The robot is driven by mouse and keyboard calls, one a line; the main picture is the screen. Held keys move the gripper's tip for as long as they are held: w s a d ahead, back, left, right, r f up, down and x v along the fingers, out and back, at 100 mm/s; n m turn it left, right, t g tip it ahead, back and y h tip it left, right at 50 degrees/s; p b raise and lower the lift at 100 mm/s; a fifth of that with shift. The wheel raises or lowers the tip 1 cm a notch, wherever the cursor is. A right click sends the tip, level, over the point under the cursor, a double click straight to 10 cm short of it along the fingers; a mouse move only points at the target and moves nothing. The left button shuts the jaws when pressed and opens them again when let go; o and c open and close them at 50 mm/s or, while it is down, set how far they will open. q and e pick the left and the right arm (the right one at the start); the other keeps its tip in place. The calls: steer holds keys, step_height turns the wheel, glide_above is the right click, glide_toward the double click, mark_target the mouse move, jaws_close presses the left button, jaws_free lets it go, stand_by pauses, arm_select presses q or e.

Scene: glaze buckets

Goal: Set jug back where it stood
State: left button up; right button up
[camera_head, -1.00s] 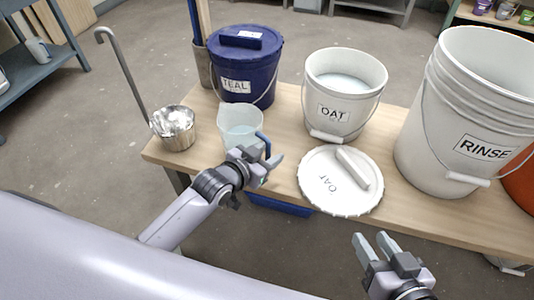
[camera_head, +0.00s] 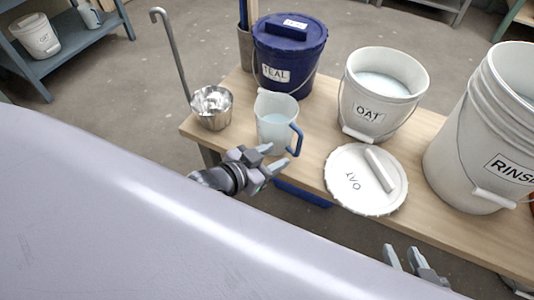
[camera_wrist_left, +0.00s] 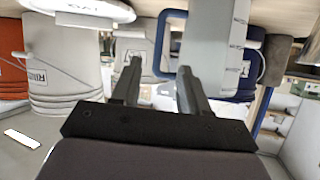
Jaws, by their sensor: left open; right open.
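The jug (camera_head: 277,122) is pale and translucent with a blue handle (camera_head: 296,138). It stands upright on the wooden bench, near the front edge, between the metal ladle cup and the OAT bucket. My left gripper (camera_head: 274,157) is open and empty just in front of the jug, below the handle. In the left wrist view the jug (camera_wrist_left: 212,45) and its blue handle (camera_wrist_left: 163,42) appear beyond the open fingers (camera_wrist_left: 160,68). My right gripper (camera_head: 402,253) is open and empty at the lower right, in front of the bench.
The bench (camera_head: 318,140) also bears a ladle cup (camera_head: 212,107), a lidded TEAL bucket (camera_head: 289,52), an open OAT bucket (camera_head: 380,92), its lid (camera_head: 350,182) and a large RINSE bucket (camera_head: 475,140). A blue shelf (camera_head: 75,50) stands at the back left.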

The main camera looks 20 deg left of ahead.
arm_select(q)
steer(key=s+d+n+g+y, duration=0.1)
steer(key=s+n, duration=0.1)
steer(key=s, duration=0.8)
steer(key=shift+s+f, duration=0.2)
steer(key=shift+f, duration=0.05)
arm_select(e)
steer(key=shift+d, duration=0.15)
arm_select(q)
steer(key=shift+r, duration=0.1)
steer(key=s+a+r+p, duration=0.1)
steer(key=a+r+p, duration=0.1)
steer(key=r+p, duration=0.5)
steer(key=s+a+r+g+y+p, duration=0.1)
steer(key=r+p, duration=0.6)
steer(key=p, duration=1)
steer(key=shift+s+a+n+y, duration=0.3)
steer(key=shift+s+a+n, duration=0.1)
steer(key=shift+a, duration=0.45)
arm_select(e)
steer(key=s+d+r+h, duration=0.1)
steer(key=d+r, duration=0.1)
steer(key=r, duration=0.5)
steer(key=s+d+r+m+g, duration=0.1)
steer(key=s+d+r, duration=0.1)
steer(key=r, duration=0.5)
steer(key=shift+d+r+h, duration=0.15)
steer(key=shift+d+h, duration=0.25)
